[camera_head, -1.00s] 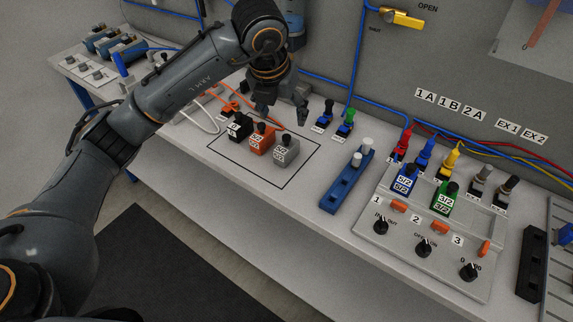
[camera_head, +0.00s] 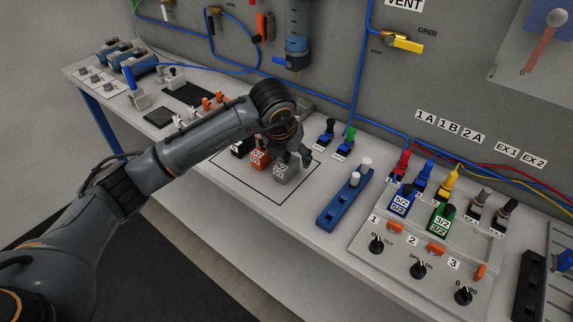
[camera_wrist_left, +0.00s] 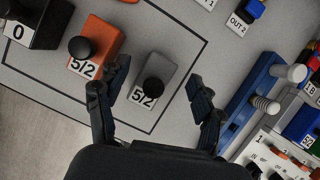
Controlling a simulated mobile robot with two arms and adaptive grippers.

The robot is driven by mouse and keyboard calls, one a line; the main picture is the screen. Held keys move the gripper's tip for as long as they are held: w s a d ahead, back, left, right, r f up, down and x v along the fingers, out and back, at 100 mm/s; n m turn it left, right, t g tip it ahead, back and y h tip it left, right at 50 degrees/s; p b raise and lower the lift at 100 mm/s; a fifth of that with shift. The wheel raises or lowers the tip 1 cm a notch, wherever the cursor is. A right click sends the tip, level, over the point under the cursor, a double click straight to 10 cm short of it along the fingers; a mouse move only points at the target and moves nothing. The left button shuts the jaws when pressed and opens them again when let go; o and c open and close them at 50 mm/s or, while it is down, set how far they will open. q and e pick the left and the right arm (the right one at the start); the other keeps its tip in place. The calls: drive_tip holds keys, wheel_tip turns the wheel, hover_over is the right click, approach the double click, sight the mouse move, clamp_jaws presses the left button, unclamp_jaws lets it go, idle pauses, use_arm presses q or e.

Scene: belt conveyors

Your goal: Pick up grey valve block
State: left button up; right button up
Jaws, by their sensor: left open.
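The grey valve block (camera_head: 283,174) stands on the bench inside a black outlined rectangle, at the right end of a row of blocks. In the left wrist view the grey valve block (camera_wrist_left: 165,78) has a black knob and a "5/2" label. My left gripper (camera_head: 293,152) is over the blocks in the head view, partly hiding them. In the left wrist view my left gripper (camera_wrist_left: 155,95) is open, with one finger on each side of the grey block and gaps showing. Nothing is held. My right gripper is not in view.
An orange block (camera_wrist_left: 97,45) stands close on the left of the grey one, with a black block (camera_wrist_left: 38,22) beyond. A blue rail with white pegs (camera_head: 343,197) lies to the right. A grey panel (camera_head: 405,260) with coloured valves is further right.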

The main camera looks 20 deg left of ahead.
sight(291, 161)
use_arm(q)
drive_tip(key=x, duration=0.3)
drive_tip(key=shift+f, duration=0.1)
drive_tip(key=shift+a, duration=0.1)
drive_tip(key=shift+c, duration=0.2)
clamp_jaws()
